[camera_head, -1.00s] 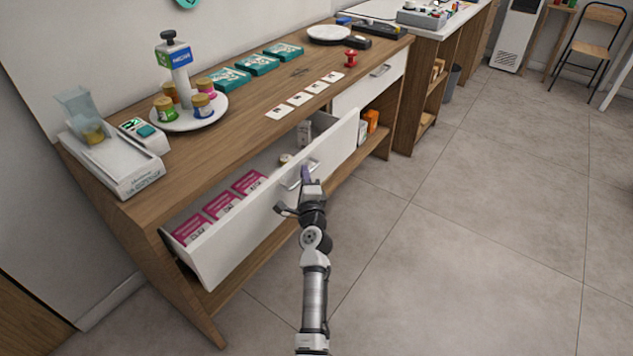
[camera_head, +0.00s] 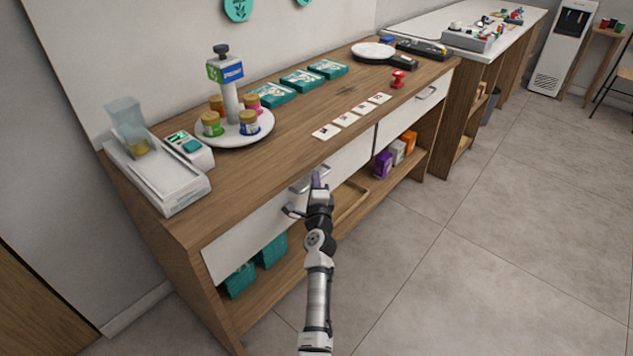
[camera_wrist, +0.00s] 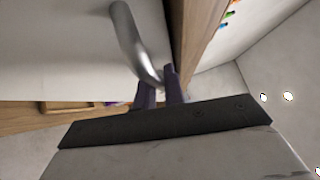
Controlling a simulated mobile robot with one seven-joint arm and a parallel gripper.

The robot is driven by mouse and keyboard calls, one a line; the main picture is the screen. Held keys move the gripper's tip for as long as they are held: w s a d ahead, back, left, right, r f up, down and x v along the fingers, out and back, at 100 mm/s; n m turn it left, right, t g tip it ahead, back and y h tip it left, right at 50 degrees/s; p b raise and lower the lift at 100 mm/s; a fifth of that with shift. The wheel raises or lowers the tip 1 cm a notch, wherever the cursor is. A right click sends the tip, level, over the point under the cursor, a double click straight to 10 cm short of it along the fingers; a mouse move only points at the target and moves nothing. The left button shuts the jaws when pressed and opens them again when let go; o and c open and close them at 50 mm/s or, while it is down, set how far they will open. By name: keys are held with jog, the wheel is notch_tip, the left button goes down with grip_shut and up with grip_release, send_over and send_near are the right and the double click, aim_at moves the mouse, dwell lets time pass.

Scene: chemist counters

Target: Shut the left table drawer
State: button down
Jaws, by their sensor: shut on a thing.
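The left table drawer's white front (camera_head: 252,228) sits in line with the wooden table (camera_head: 285,132), with no drawer inside showing. Whether a thin gap is left at its edge is hard to tell. Its metal handle (camera_head: 303,184) is at the right part of the front, partly hidden by my gripper (camera_head: 317,180). In the wrist view the curved handle (camera_wrist: 132,38) runs down between the purple fingers of my gripper (camera_wrist: 160,90), which is shut on it. The white drawer front also fills the upper left of the wrist view (camera_wrist: 50,50).
The right drawer (camera_head: 412,104) is closed. A scale (camera_head: 160,178), a round white stand with jars (camera_head: 205,137), teal boxes (camera_head: 300,80) and cards stand on the table top. Boxes (camera_head: 383,164) stand on the shelf below. The floor to the right is clear.

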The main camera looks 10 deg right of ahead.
jog(key=shift+w+a+r, duration=0.1)
jog(key=shift+a+r, duration=0.05)
jog(key=shift+a, duration=0.05)
jog(key=c, duration=1.5)
grip_release()
jog(key=shift+s+f, duration=0.2)
jog(key=shift+f, duration=0.1)
jog(key=shift+s+a+f+b, duration=0.2)
jog(key=shift+s+a, duration=0.1)
jog(key=shift+s, duration=1.9)
jog(key=shift+s+a+f+b, duration=0.1)
jog(key=shift+s+a+f, duration=0.15)
jog(key=shift+s, duration=1.95)
jog(key=shift+s+a+f+b, duration=0.15)
jog(key=shift+s+a, duration=0.15)
jog(key=shift+s, duration=1.9)
jog(key=shift+f, duration=0.1)
